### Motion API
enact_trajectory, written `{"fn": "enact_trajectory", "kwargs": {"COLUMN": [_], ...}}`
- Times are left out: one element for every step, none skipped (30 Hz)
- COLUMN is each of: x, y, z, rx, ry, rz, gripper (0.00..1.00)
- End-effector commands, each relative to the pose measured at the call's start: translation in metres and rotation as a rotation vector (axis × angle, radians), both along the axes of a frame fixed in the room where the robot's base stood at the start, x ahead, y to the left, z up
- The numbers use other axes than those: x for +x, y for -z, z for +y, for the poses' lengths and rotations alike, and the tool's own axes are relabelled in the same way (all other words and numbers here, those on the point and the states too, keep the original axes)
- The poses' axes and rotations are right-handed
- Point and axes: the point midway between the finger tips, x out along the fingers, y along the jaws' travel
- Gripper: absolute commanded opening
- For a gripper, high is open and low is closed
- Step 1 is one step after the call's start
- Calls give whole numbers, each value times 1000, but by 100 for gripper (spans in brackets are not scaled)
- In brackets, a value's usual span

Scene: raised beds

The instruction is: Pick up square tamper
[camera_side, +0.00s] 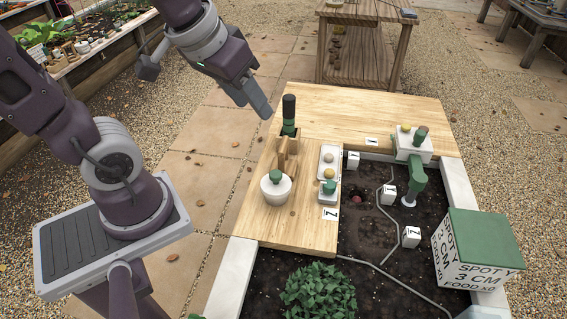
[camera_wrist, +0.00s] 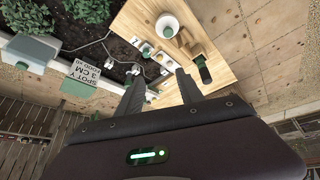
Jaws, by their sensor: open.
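A small white block with a green knob, which looks like the square tamper (camera_side: 329,188), stands at the near end of a white tray (camera_side: 326,154) on the wooden board. It also shows in the wrist view (camera_wrist: 146,47), small and beyond my fingertips. My gripper (camera_side: 257,107) is in the air to the upper left of the board, apart from everything. In the wrist view my gripper (camera_wrist: 159,76) has its two fingers spread with nothing between them.
A white bowl with a green knob (camera_side: 275,188) stands left of the tray. A dark-handled tool (camera_side: 289,112) rises from a wooden stand behind it. A green-armed device (camera_side: 413,180), white numbered blocks (camera_side: 388,194) and a green-lidded box (camera_side: 478,250) are to the right.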

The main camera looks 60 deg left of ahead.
Motion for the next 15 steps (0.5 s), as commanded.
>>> {"fn": "enact_trajectory", "kwargs": {"x": [27, 43, 62, 74, 85, 96, 103, 108, 113, 116, 117, 119, 120, 121, 122], "y": [22, 35, 54, 69, 85, 106, 121, 136, 153, 164, 173, 183, 188, 192, 197], "z": [16, 26, 39, 49, 59, 71, 79, 86, 94, 99, 103, 107, 110, 111, 113], "rx": [-17, -30, -48, -61, -75, -94, -108, -121, -137, -148, -157, -168, -174, -178, -182], "ry": [-83, -133, -199, -246, -290, -346, -384, -419, -457, -484, -505, -528, -540, -549, -557], "rz": [27, 28, 28, 28, 28, 26, 24, 22, 18, 14, 12, 8, 5, 3, 1], "gripper": [44, 44, 44, 44, 44, 44, 44, 44, 44, 44, 44, 44, 44, 44, 44]}}
